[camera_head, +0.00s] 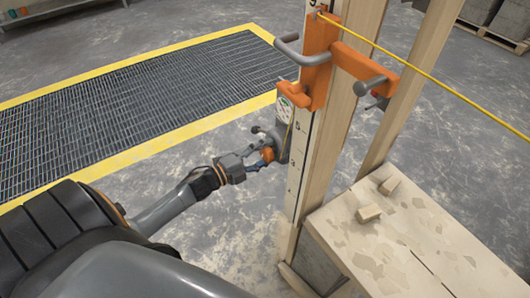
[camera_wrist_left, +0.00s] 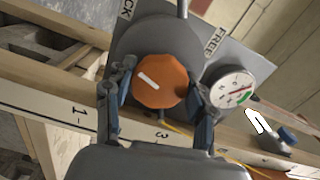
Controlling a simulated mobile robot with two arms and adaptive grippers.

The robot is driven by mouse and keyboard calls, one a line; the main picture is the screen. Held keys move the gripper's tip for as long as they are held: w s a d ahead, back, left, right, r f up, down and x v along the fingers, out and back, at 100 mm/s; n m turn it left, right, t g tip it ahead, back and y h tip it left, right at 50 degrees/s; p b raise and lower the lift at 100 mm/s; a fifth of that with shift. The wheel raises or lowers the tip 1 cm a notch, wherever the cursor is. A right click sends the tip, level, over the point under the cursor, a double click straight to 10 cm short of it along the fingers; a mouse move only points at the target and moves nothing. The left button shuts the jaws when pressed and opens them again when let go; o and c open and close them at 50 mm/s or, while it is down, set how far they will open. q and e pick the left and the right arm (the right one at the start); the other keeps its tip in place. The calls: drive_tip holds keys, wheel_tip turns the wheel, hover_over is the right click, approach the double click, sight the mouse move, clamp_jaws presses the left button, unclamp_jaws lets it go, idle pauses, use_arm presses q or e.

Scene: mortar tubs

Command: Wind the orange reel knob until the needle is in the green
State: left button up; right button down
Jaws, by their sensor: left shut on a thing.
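The orange reel knob (camera_wrist_left: 160,82) is faceted with a white line pointing up-left to lower-right in the left wrist view. It sits on a round grey reel housing (camera_wrist_left: 150,38) and shows small in the head view (camera_head: 267,154). My left gripper (camera_wrist_left: 155,103) is shut on the knob, one blue-padded finger on each side. It also shows in the head view (camera_head: 260,160). A round white gauge (camera_wrist_left: 231,87) with a green band at its lower right is beside the knob. Its needle is too small to read surely. My right gripper is out of view.
The reel is on an upright wooden post (camera_head: 340,105) with a numbered scale. An orange clamp (camera_head: 318,65) with grey handles is above, near a taut yellow line (camera_head: 430,77). A dusty wooden box (camera_head: 410,235) stands at right. A yellow-edged floor grate (camera_head: 140,100) lies behind.

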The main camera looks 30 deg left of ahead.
use_arm(q)
drive_tip(key=o, duration=1.2)
drive_tip(key=shift+s, duration=0.1)
drive_tip(key=v, duration=1.1)
drive_tip(key=shift+s+a, duration=0.2)
drive_tip(key=shift+s, duration=0.15)
